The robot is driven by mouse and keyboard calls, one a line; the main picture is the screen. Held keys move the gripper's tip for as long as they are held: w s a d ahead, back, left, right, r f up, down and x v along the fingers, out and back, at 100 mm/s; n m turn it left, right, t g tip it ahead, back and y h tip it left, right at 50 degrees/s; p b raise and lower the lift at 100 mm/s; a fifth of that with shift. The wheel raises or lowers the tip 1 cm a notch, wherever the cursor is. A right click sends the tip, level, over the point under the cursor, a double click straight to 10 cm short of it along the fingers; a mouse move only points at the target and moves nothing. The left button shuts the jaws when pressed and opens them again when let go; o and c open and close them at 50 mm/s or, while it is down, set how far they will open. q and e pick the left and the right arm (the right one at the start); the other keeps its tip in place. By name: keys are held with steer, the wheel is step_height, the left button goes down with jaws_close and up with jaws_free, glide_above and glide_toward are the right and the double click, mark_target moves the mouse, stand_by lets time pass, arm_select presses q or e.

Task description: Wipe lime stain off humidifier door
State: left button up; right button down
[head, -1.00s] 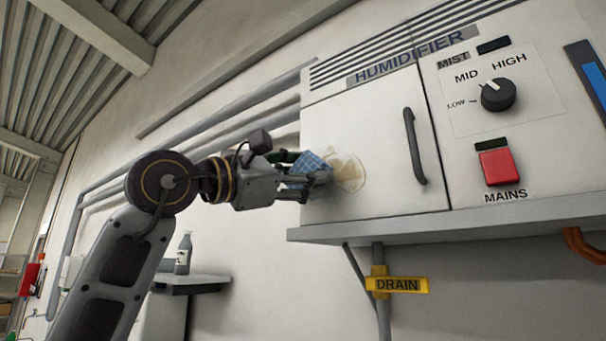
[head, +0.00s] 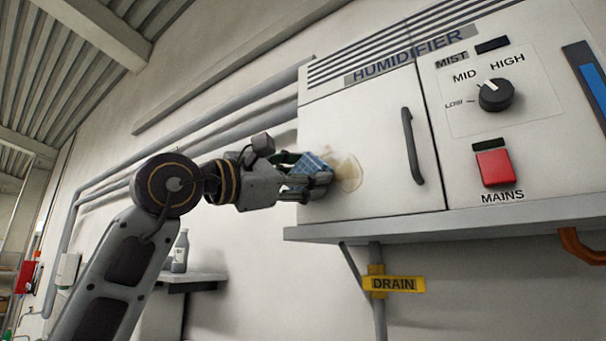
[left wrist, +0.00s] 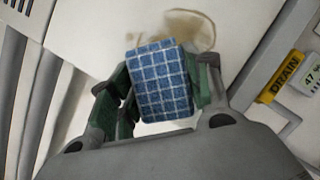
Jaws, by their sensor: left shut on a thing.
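The white humidifier door (head: 375,125) is closed, with a dark vertical handle (head: 412,146) on its right side. A tan lime stain (head: 348,172) is on the door's lower left part; it also shows in the left wrist view (left wrist: 196,30). My left gripper (head: 322,181) is shut on a blue checked cloth (head: 313,164), which shows large between the green-sided fingers in the left wrist view (left wrist: 163,82). The cloth is at the stain's left edge and covers part of it. I cannot tell whether it touches the door. My right gripper is not in view.
A grey ledge (head: 440,221) runs under the humidifier, with a yellow DRAIN tag (head: 394,284) on a pipe below. The control panel has a mist knob (head: 495,95) and a red MAINS switch (head: 494,167). A bottle (head: 180,252) stands on a shelf at lower left.

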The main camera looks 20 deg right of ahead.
arm_select(q)
steer(key=shift+w+d, duration=0.2)
steer(key=shift+d, duration=0.05)
steer(key=shift+s, duration=0.1)
stand_by(0.3)
steer(key=shift+s+d, duration=0.55)
steer(key=shift+s, duration=0.1)
steer(key=shift+s+d+b, duration=0.4)
steer(key=shift+s+d, duration=0.05)
steer(key=shift+s, duration=0.15)
steer(key=shift+s+d, duration=0.1)
steer(key=shift+s+d, duration=0.4)
steer(key=shift+s, duration=0.1)
steer(key=shift+s+d+b, duration=0.45)
steer(key=shift+s+d, duration=0.1)
steer(key=shift+s, duration=0.1)
steer(key=shift+s, duration=0.1)
